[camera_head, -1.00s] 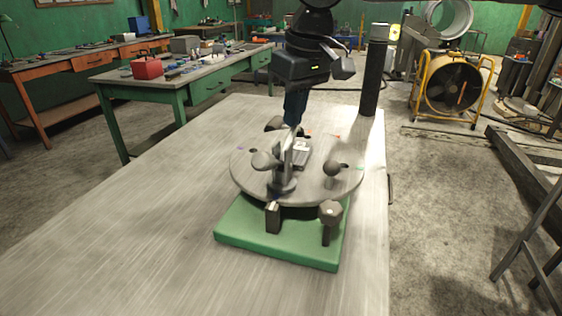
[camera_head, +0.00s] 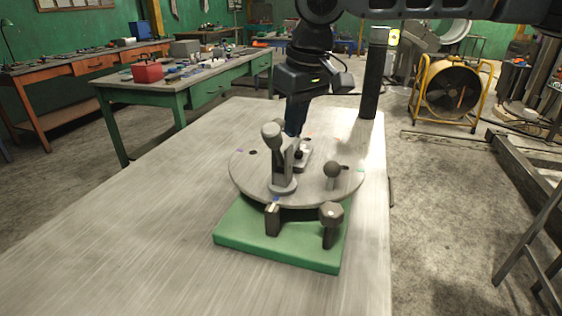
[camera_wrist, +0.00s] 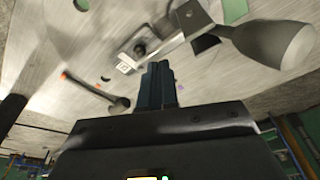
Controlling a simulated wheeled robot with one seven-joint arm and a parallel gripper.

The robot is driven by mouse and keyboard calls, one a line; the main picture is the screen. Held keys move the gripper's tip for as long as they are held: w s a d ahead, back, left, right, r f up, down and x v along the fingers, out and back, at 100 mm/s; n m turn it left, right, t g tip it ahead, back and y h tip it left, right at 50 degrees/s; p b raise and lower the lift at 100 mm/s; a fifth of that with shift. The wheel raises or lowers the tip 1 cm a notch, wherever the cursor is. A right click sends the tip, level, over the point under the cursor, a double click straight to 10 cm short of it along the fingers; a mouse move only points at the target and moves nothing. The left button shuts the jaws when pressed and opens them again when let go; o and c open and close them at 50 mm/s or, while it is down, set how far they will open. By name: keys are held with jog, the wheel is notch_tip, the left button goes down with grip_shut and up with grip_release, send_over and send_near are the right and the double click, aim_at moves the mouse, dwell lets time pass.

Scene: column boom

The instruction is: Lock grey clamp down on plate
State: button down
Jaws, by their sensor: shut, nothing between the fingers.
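The grey clamp (camera_head: 283,183) stands on the near side of the round grey plate (camera_head: 248,182). Its thick knobbed lever (camera_head: 271,140) points up, close to upright. In the wrist view the lever's knob (camera_wrist: 290,42) is at the right, apart from my fingers. My gripper (camera_head: 293,131) points down behind the clamp in the head view. In the wrist view my gripper (camera_wrist: 158,80) has its blue fingers together and empty. The clamp partly hides the fingertips' surroundings in the head view, so I cannot tell whether they touch the clamp arm.
The plate sits over a green base (camera_head: 270,248) on a large table (camera_head: 130,240). A dark ball knob (camera_head: 332,170) stands on the plate's right. Two dark posts, including a knobbed one (camera_head: 331,215), stand at the front. A black column (camera_head: 374,75) rises behind right. The table's left is clear.

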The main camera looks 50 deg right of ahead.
jog(key=shift+r, duration=0.1)
notch_tip(320, 180, up, 7)
jog(key=p, duration=0.6)
jog(key=shift+p, duration=0.4)
